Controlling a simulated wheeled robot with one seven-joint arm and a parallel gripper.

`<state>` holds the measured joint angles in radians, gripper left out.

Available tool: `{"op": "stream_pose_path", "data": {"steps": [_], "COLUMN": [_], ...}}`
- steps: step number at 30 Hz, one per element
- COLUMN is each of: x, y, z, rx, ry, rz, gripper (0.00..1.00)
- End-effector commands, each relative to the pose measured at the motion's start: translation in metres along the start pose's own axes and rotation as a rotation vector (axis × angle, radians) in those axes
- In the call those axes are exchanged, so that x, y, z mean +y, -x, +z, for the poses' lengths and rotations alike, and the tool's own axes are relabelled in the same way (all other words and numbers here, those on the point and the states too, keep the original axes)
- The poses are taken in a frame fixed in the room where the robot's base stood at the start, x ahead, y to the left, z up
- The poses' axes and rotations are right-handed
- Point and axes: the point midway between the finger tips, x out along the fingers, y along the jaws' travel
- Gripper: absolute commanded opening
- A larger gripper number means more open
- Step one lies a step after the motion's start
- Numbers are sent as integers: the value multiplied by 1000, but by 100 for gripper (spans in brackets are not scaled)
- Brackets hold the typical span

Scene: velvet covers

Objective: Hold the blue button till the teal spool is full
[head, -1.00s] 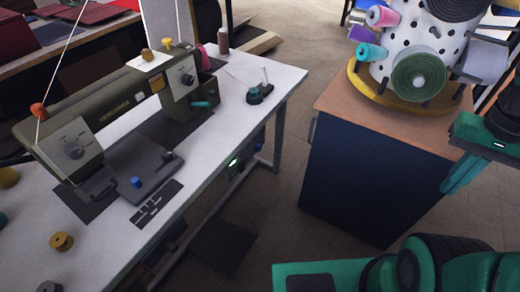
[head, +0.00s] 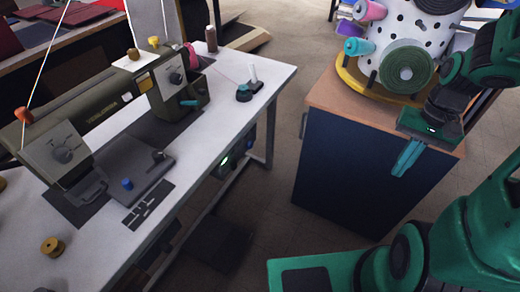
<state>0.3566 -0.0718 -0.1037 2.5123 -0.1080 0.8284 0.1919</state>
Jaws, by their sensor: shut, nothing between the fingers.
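The blue button (head: 127,184) is a small upright cylinder on the grey bed of the olive sewing machine (head: 100,115). A small teal spool (head: 244,90) sits on a dark winder with a white post, near the far right end of the white table. A thin pinkish thread runs toward it; how full it is I cannot tell. My gripper (head: 407,160) is shut and empty, with its teal fingers pointing down in front of the wooden-topped cabinet. It is far to the right of both the button and the spool, touching neither.
The white table (head: 200,130) also holds a brass bobbin (head: 52,246) and a brown thread cone (head: 211,39). The dark blue cabinet (head: 345,165) carries a dotted thread stand with a green roll (head: 406,67). Open floor lies between table and cabinet.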

Motion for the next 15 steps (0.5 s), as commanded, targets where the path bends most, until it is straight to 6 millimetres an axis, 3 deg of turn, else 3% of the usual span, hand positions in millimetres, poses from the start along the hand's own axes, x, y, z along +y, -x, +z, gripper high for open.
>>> {"op": "stream_pose_path", "data": {"steps": [15], "x": [-59], "y": [-92], "z": [-31], "rx": [-174], "ry": [-85], "rz": [-175], "gripper": [0]}}
